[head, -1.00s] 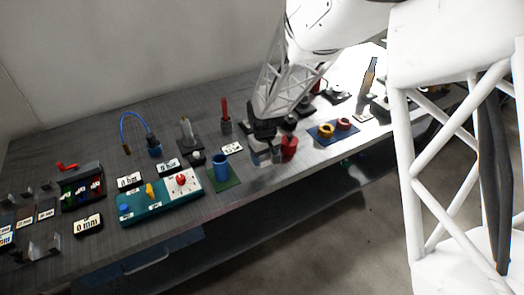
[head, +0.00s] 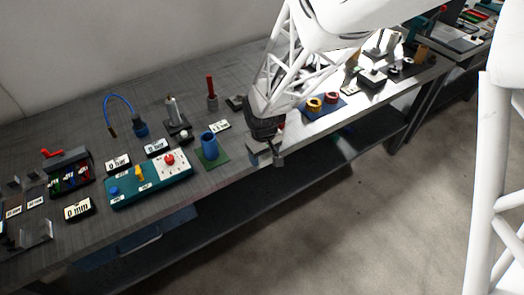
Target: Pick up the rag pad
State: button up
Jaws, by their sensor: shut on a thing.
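My gripper (head: 266,150) is at the bench's front edge, to the right of the blue cup. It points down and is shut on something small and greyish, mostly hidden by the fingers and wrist. I cannot make out its shape, and I cannot tell for sure whether it is the rag pad. No other thing in view is clearly a rag pad. A green mat (head: 222,161) lies flat under the blue cup (head: 209,145).
The grey bench (head: 80,130) holds a teal control panel (head: 150,188), a red-handled tool (head: 211,90) in a holder, and a blue mat (head: 333,112) with yellow and red rings. A red thing is mostly hidden behind my gripper. Open floor (head: 370,220) lies in front.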

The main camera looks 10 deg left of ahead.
dwell(0.5)
jog(key=o, duration=0.3)
jog(key=shift+c, duration=1.2)
jog(key=w+a+r, duration=0.1)
jog(key=w+a, duration=0.3)
jog(key=w, duration=0.7)
jog(key=w+a+r, duration=0.2)
jog(key=w+a, duration=0.3)
jog(key=w, duration=0.7)
jog(key=w+a+r, duration=0.2)
jog(key=w+a, duration=0.3)
jog(key=w, duration=0.6)
jog(key=shift+w+a+r, duration=0.15)
jog(key=shift+a+r, duration=0.05)
jog(key=shift+a, duration=0.05)
